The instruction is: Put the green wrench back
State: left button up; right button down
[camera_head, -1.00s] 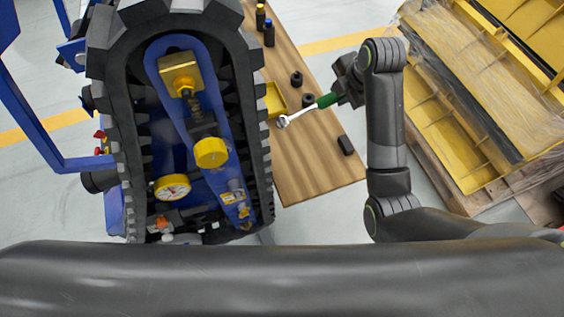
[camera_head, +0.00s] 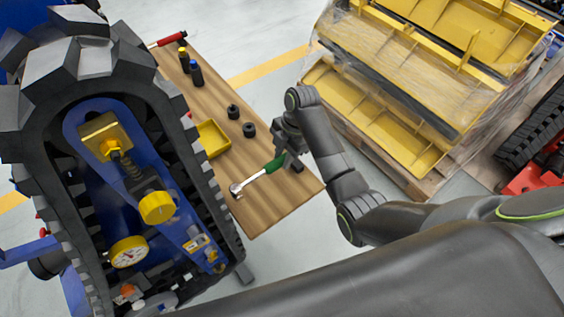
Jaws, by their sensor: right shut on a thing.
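The green wrench (camera_head: 272,167) has a green handle and a silver shaft with a ring-like head that points left. My right gripper (camera_head: 287,159) is shut on the handle end. The wrench is over the near part of the wooden table (camera_head: 270,206). I cannot tell whether it touches the tabletop. Part of the handle is hidden by the gripper. My left gripper is not in view.
A large black track with a blue frame (camera_head: 150,160) stands left of the table. On the table are a yellow tray (camera_head: 212,139), two black rings (camera_head: 249,129) and two small bottles (camera_head: 196,73). Yellow panels (camera_head: 380,120) on a pallet stand at the right.

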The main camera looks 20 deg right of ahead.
jog(key=shift+f, duration=1.55)
jog(key=c, duration=1.1)
grip_release()
jog(key=shift+c, duration=0.2)
